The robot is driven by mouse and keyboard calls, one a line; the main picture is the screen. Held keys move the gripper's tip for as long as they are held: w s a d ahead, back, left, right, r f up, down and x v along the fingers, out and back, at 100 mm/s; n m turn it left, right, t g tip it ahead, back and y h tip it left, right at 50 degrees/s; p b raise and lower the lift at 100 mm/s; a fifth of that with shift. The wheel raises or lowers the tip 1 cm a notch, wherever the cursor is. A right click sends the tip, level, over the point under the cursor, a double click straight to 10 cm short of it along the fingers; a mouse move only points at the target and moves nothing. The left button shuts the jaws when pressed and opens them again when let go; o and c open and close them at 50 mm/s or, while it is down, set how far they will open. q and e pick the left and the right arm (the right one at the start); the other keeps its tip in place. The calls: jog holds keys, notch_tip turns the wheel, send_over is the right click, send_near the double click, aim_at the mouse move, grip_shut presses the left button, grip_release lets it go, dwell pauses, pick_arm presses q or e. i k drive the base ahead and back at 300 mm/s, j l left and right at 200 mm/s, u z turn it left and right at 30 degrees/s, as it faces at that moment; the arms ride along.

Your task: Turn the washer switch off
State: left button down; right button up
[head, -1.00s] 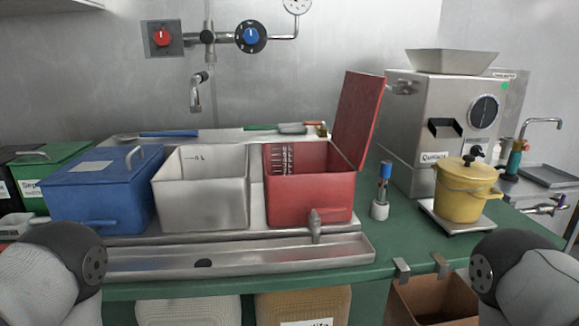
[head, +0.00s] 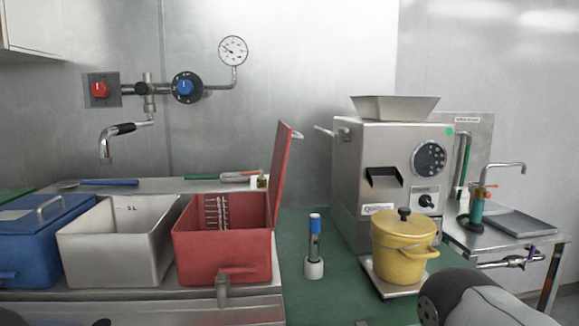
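No part in view is clearly labelled as a washer switch. At the right, a steel side table (head: 460,240) carries a washing spot with a small tap (head: 500,168) and a teal-bodied fitting with an orange handle (head: 477,204). A pipe valve with a small purple handle (head: 533,252) sits under the table's front edge. I cannot tell which handle is the switch or its setting. My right arm shows only as a grey link at the lower right, and its gripper is out of view. My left gripper is also out of view.
A steel grinder (head: 345,190) with a dial and knob stands left of the side table. A yellow pot (head: 402,250) sits on a scale before it. A red open box (head: 220,258), a white bin (head: 112,245) and a blue box (head: 35,240) line the counter.

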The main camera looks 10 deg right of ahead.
aim_at(425, 200)
jog(key=l+u, duration=0.2)
jog(key=l, duration=0.5)
jog(key=k+l+u, duration=0.2)
jog(key=l, duration=0.45)
jog(key=i+l+u, duration=0.1)
jog(key=l+u, duration=0.15)
jog(key=l, duration=0.1)
